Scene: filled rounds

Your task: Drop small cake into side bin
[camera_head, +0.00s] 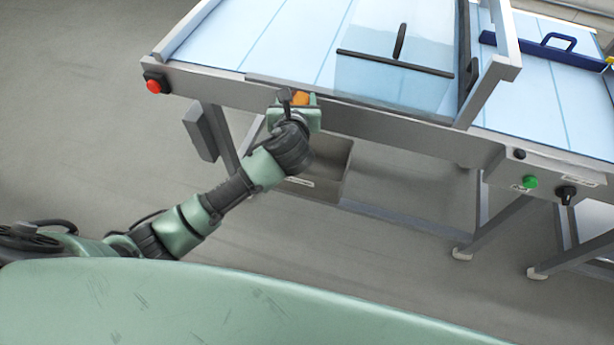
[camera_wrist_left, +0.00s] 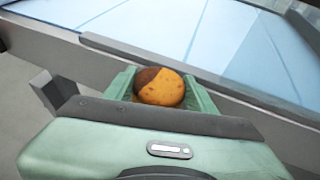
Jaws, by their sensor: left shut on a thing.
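The small cake (camera_wrist_left: 160,87) is round and orange-brown with a darker patch. It sits between the fingers of my left gripper (camera_wrist_left: 163,95), which is shut on it. In the head view the cake (camera_head: 301,98) shows as a small orange spot at my left gripper (camera_head: 300,105), beside the front edge of the conveyor. The side bin (camera_head: 325,170) is a grey box below the conveyor's front rail, with a pale label on its front. My left wrist partly hides it. My right gripper is not in view.
The conveyor (camera_head: 255,35) has a pale blue belt and a metal front rail. A clear panel with a black handle (camera_head: 399,42) stands over it. A red button (camera_head: 153,86) is at the left corner, a green one (camera_head: 530,182) at the right. Grey floor lies in front.

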